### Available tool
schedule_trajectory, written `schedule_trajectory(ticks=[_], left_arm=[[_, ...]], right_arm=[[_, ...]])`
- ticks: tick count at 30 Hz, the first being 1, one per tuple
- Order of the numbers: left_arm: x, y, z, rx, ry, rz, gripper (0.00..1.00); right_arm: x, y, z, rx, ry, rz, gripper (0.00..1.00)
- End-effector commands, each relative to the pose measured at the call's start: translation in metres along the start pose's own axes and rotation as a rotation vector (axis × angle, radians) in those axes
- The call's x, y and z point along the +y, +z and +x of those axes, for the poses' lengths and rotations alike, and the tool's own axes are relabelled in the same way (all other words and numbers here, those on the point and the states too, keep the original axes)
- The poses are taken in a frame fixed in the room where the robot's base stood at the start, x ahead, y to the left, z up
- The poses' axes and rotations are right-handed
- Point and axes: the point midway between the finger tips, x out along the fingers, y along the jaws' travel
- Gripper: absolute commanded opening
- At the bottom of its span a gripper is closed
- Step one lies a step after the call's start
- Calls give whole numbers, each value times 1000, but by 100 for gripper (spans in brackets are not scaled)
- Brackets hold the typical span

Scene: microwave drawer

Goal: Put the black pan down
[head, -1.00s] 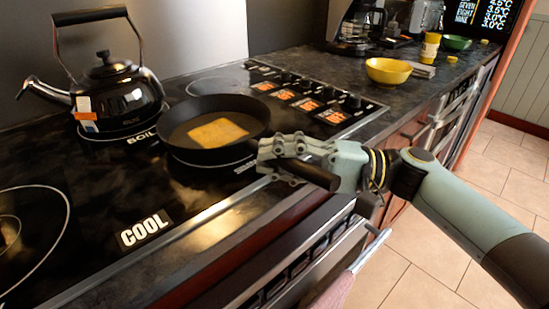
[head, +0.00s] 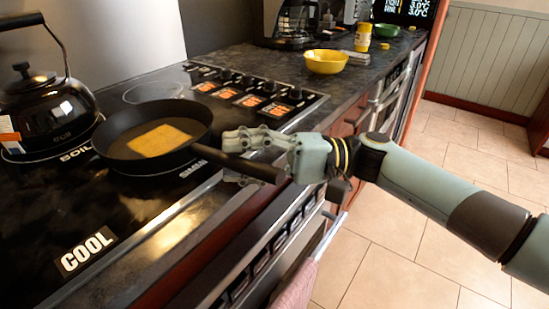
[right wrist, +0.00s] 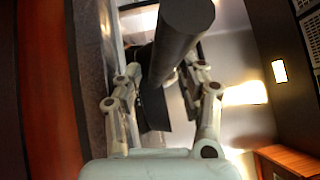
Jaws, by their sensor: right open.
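The black pan (head: 120,152) sits flat on the dark glass stove top in the head view, over the ring with a partly hidden label. A slice of toast (head: 160,141) lies in it. Its handle (head: 240,163) points right, past the stove's front edge. My right gripper (head: 232,158) is open around the handle. One finger shows beyond the handle and part of the other shows below it. In the right wrist view the dark handle (right wrist: 183,32) runs between the two spread fingers (right wrist: 167,88). My left gripper is out of view.
A black kettle (head: 45,108) stands left of the pan. The burner area by the COOL label (head: 88,251) is clear. Knobs (head: 262,92) line the stove's right side. A yellow bowl (head: 326,62) and coffee maker (head: 285,24) stand on the counter behind.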

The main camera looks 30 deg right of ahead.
Motion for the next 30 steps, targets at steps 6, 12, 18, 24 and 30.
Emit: schedule_trajectory(ticks=[6, 12, 18, 24, 30], left_arm=[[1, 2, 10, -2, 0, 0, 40], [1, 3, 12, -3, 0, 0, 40], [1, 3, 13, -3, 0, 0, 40], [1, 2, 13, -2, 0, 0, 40], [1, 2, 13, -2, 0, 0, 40]], right_arm=[[4, 0, -52, 0, 8, 2, 40], [2, 0, -81, 1, 4, 1, 40], [2, 0, -90, 4, 4, 1, 40], [80, -18, -106, 125, 199, 8, 40], [254, -20, -176, 323, 678, 4, 40]])
